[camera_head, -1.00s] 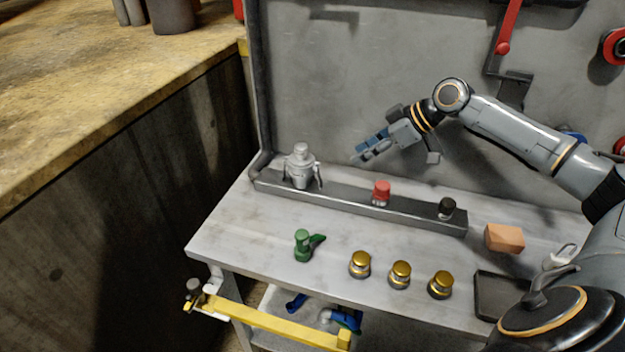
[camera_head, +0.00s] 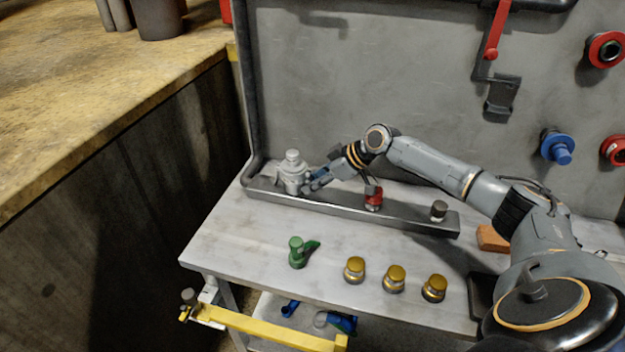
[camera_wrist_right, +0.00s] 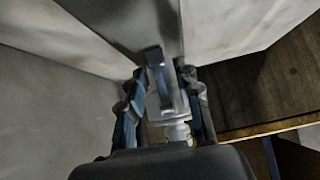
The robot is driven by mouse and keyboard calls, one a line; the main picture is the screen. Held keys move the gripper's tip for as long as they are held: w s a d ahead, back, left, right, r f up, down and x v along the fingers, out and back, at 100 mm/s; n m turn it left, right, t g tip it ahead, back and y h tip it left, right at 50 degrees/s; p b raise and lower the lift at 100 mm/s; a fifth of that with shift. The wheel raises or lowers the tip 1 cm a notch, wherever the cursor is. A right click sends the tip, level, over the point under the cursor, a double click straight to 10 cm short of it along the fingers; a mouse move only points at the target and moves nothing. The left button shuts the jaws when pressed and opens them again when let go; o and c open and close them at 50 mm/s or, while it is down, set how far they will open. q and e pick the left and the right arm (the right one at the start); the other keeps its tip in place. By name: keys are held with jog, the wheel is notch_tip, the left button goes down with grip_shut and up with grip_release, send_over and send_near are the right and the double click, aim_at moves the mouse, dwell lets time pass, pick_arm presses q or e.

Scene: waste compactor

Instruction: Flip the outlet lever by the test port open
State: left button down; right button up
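A silver fitting (camera_head: 292,172) stands upright at the left end of the grey rail on the workbench. My right gripper (camera_head: 314,180) is at its right side, low down. In the right wrist view, a flat silver lever-like part (camera_wrist_right: 167,82) of the fitting lies between the two fingers of my right gripper (camera_wrist_right: 167,105). The fingers are apart, one on each side of it; I cannot tell whether either touches it. The gripper partly hides the fitting's right side in the head view. My left gripper is out of view.
On the grey rail (camera_head: 410,222) stand a red-capped fitting (camera_head: 373,198), below my forearm, and a dark-capped one (camera_head: 439,210). A green-handled valve (camera_head: 298,252) and brass knobs (camera_head: 394,279) stand in front. A red lever (camera_head: 496,30) hangs on the back wall.

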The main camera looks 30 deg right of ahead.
jog(key=shift+w+a+f, duration=0.15)
jog(key=shift+w+f, duration=0.05)
jog(key=shift+f, duration=0.1)
